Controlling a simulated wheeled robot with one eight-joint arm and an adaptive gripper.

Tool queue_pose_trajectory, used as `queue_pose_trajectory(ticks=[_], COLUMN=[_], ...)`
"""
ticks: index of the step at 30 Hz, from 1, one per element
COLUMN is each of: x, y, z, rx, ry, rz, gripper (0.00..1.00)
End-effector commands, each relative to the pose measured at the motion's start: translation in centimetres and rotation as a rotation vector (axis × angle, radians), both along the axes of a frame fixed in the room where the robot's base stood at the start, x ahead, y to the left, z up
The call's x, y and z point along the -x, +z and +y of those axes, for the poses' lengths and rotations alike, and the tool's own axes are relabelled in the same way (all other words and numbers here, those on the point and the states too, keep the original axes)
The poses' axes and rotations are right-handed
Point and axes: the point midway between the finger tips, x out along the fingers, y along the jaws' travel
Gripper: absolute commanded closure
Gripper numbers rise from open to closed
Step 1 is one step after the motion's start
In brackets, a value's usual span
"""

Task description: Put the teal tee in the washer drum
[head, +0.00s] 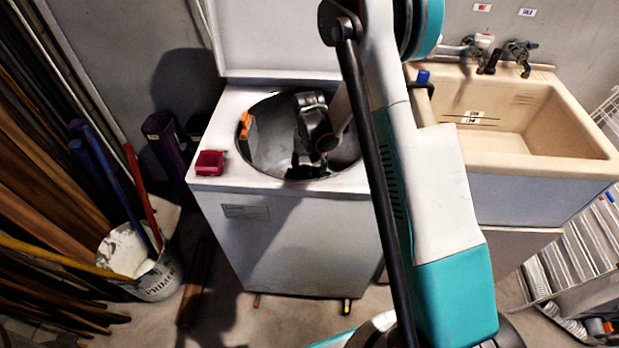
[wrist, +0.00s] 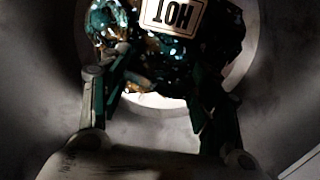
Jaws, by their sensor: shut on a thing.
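The white top-loading washer (head: 290,240) stands in the middle of the head view with its lid (head: 275,40) raised. Its round metal drum (head: 268,140) is open. My gripper (head: 310,130) is down inside the drum opening, and my arm hides the right part of the opening. In the wrist view, my gripper (wrist: 168,88) is shut on a dark bunched thing with teal and tan patches, which I take for the teal tee (wrist: 195,50). A pale label reading HOT, upside down, shows over it. The tee cannot be made out in the head view.
An orange object (head: 245,125) sits at the drum's left rim. A small red box (head: 210,162) lies on the washer's top left. A beige sink (head: 530,125) stands to the right. A bucket (head: 158,277) with poles and long boards are at the left.

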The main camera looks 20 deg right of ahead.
Motion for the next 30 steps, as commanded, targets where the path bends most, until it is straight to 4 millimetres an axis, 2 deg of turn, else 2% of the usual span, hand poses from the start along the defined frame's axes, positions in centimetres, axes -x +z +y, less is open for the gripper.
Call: queue_pose_trajectory(ticks=[9, 17, 30], x=[0.0, 0.0, 0.0], y=[-4.1, -4.0, -5.1], z=[0.0, 0.0, 0.0], rx=[0.0, 0.0, 0.0], ry=[0.0, 0.0, 0.0], rz=[0.0, 0.0, 0.0], gripper=[0.84, 0.84, 0.84])
